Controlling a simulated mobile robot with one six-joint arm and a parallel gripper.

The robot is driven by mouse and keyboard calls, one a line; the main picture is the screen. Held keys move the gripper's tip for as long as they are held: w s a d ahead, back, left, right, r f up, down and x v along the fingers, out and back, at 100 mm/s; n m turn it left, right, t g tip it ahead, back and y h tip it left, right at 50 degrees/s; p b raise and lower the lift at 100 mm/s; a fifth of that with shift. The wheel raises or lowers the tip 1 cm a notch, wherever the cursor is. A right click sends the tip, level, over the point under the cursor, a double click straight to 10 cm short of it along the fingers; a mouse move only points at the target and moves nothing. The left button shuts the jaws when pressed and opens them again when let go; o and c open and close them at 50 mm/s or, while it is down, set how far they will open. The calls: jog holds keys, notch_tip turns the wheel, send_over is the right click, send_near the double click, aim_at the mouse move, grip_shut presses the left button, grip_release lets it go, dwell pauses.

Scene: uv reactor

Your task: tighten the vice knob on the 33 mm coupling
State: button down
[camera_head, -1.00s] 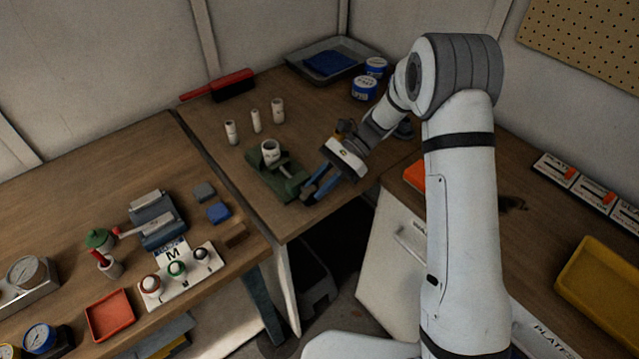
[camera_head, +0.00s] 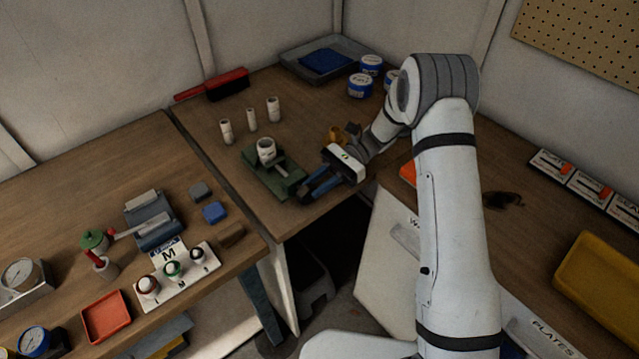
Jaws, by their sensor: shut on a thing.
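The green vice (camera_head: 262,172) stands on the corner bench near its front edge. A white coupling (camera_head: 266,147) stands upright in the vice. My gripper (camera_head: 306,190) is at the right front end of the vice, its blue fingers shut on the vice knob. The knob itself is mostly hidden by the fingers. I cannot tell from this view how firmly the jaws of the vice press on the coupling.
Several white couplings (camera_head: 251,119) stand behind the vice. A red brush (camera_head: 227,84), a grey tray (camera_head: 287,65) and blue-and-white tins (camera_head: 360,86) lie farther back. The left bench holds a grey-blue device (camera_head: 154,222) and a button panel (camera_head: 176,272).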

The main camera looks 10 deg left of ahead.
jog(key=c, duration=1.5)
grip_release()
jog(key=b+v, duration=0.1)
jog(key=v, duration=0.6)
jog(key=shift+w+d, duration=0.25)
jog(key=shift+d, duration=0.05)
